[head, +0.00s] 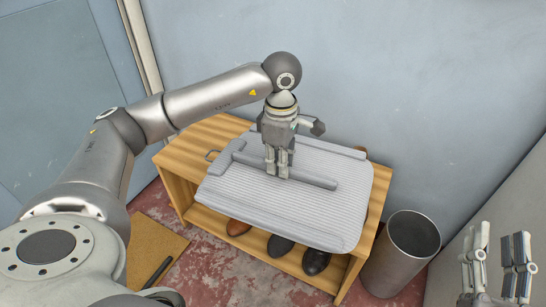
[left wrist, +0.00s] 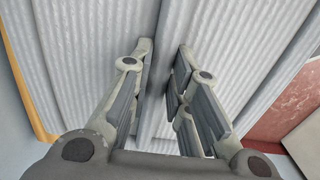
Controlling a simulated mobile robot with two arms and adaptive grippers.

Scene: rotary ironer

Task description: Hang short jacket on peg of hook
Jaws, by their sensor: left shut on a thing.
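The short jacket (head: 318,215) is pale grey and ribbed. It lies flat on top of the wooden shoe bench, overhanging the front edge. In the left wrist view the ribbed cloth (left wrist: 230,60) fills the space beyond the fingers. My right gripper (head: 498,255) is open at the lower right, apart from the jacket. No hook or peg shows.
The wooden bench (head: 176,172) stands against the blue-grey wall, with several dark and brown shoes (head: 316,262) on its lower shelf. A metal bin (head: 402,260) stands to its right. A brown mat (head: 150,240) lies on the red floor at left. The wall above is bare.

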